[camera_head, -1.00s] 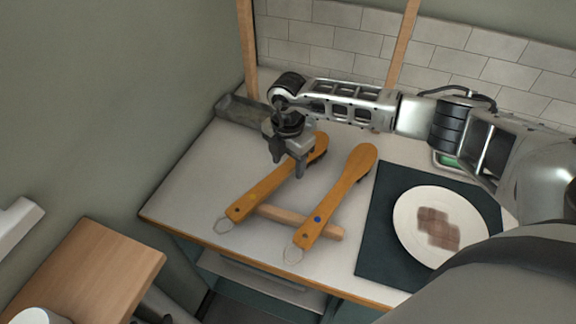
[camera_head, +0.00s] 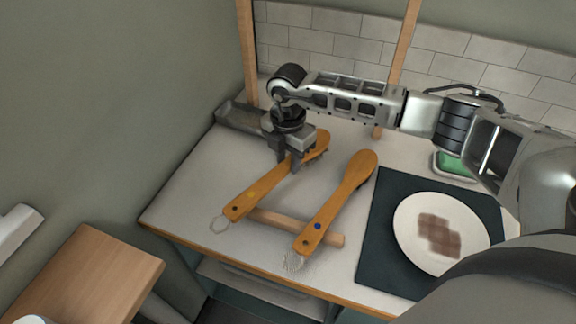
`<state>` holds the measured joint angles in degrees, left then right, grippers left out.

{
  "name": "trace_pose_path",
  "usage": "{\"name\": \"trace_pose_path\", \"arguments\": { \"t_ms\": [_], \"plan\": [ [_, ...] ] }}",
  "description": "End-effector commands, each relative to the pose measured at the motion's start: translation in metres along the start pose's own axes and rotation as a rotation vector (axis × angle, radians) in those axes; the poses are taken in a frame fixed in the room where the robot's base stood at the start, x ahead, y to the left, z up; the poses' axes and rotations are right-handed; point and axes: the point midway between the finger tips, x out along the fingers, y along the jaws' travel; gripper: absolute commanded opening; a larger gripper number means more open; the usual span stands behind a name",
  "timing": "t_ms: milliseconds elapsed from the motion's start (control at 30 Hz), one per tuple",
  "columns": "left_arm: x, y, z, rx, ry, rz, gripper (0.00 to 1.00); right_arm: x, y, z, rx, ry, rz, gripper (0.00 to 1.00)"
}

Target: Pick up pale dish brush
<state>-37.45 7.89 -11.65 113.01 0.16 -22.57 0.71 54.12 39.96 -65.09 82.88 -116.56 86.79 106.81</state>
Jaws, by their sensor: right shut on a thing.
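Two wooden dish brushes lie side by side, their handle ends over a wooden rod (camera_head: 283,224). The left brush (camera_head: 262,188) has a yellow dot and a wire loop at its handle end. The right brush (camera_head: 343,192) has a blue dot and its own loop. Both look similarly orange-brown, and I cannot tell which is the pale one. My right gripper (camera_head: 287,168) is shut on the left brush around its neck, below the head. Its bristles are mostly hidden beneath the head. My left gripper is not in view.
A plate (camera_head: 410,215) with a brown patch sits on a dark mat (camera_head: 375,263) at right. A green thing in a small dish (camera_head: 453,165) is behind it. A grey tray (camera_head: 238,117) stands at the back left. Wooden posts rise at the back.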

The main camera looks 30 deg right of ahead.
Motion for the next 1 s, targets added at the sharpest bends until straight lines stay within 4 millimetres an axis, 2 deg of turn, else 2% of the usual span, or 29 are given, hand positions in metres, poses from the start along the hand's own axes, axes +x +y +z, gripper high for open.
{"name": "trace_pose_path", "arguments": {
  "t_ms": [167,300,600,800,1000],
  "plan": [
    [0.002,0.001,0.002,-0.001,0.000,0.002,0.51,-0.032,-0.021,-0.015,-0.005,-0.001,0.005,0.00],
    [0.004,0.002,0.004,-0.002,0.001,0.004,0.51,-0.063,-0.045,-0.033,-0.006,-0.002,0.004,0.00],
    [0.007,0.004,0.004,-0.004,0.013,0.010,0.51,-0.089,-0.096,-0.071,-0.004,-0.001,0.002,0.00],
    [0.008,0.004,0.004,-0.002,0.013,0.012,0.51,-0.098,-0.110,-0.082,-0.001,0.000,0.001,0.00],
    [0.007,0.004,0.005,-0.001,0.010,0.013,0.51,-0.100,-0.113,-0.084,0.000,0.000,0.000,0.00]
  ]
}}
